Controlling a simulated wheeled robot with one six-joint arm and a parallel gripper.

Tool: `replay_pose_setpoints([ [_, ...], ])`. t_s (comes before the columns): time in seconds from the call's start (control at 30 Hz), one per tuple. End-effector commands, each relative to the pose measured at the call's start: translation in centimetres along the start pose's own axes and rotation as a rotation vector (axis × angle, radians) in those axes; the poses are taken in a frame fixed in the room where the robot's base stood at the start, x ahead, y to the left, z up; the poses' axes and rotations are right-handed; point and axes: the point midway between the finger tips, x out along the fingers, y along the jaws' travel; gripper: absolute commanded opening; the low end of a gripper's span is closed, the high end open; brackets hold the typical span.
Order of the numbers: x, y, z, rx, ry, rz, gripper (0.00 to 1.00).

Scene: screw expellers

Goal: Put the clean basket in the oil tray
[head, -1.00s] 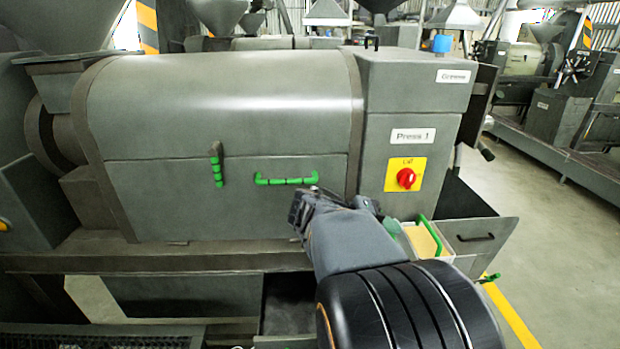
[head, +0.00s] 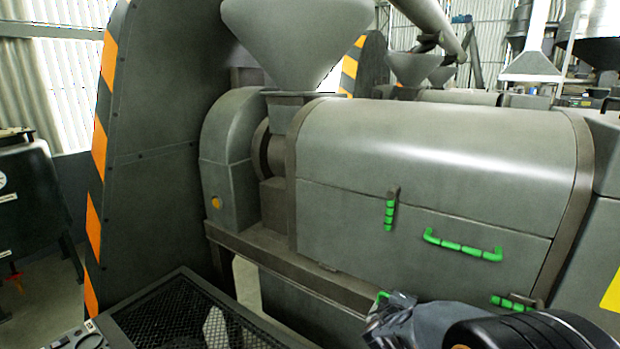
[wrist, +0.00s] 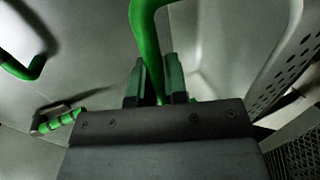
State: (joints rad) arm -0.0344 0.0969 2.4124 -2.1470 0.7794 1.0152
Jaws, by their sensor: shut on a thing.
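My gripper (head: 388,308) is low at the right in the head view, in front of the press. In the wrist view my gripper (wrist: 160,82) is shut on a green handle (wrist: 146,40) that rises out of the top of the picture. A pale metal piece with rows of holes (wrist: 300,55) shows at the right there; it looks like the side of a basket, but how it joins the handle is not clear. The head view shows only a bit of green at the jaws. I cannot make out the oil tray for certain.
The grey press (head: 430,150) with green handles (head: 463,246) fills the right side. A hopper (head: 297,40) stands above its left end. A dark mesh-topped frame (head: 185,310) lies at the lower left. A striped guard panel (head: 150,150) stands behind it.

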Motion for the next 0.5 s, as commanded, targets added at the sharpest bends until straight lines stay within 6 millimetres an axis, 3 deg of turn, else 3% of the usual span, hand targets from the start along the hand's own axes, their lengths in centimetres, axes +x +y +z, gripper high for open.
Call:
replay_pose_setpoints([
  [0.1, -1.0, -1.1, -3.7, -0.055, 0.14, -0.001, 0.0],
  [0.2, -1.7, -2.1, -5.8, -0.085, 0.224, 0.0, 0.0],
  [0.5, -2.8, -3.4, -8.2, -0.119, 0.324, 0.004, 0.0],
])
